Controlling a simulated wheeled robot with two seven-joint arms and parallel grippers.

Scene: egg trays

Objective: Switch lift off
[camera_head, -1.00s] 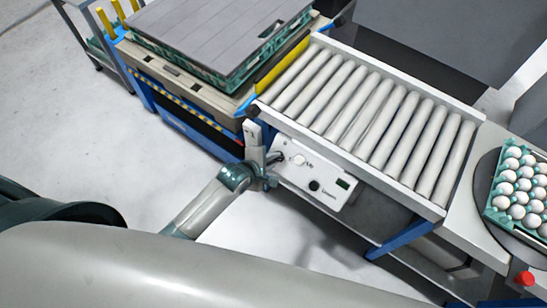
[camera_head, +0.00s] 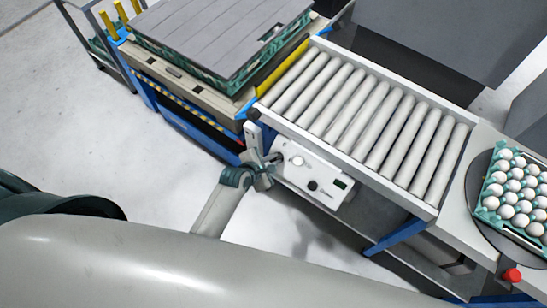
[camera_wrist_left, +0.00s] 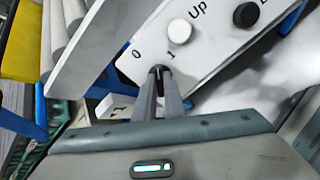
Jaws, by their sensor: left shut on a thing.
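The lift's white control panel (camera_head: 322,182) hangs on the side of the roller conveyor. In the left wrist view the panel (camera_wrist_left: 212,62) shows a white "Up" button (camera_wrist_left: 181,32), a black button (camera_wrist_left: 246,14) and the marks 0 and 1. My left gripper (camera_head: 274,158) is at the panel's left end. In the left wrist view its fingers (camera_wrist_left: 160,72) are shut on a small dark switch (camera_wrist_left: 159,75) just below the 0 and 1 marks. The fingers hide most of the switch, so its setting cannot be told. My right gripper is not in view.
The blue-framed lift (camera_head: 185,128) stands left of the conveyor (camera_head: 365,110) with a grey-topped green stack (camera_head: 215,35) on it. An egg tray (camera_head: 480,212) sits on a round plate at right, near a red button (camera_head: 512,274). Floor left of the panel is clear.

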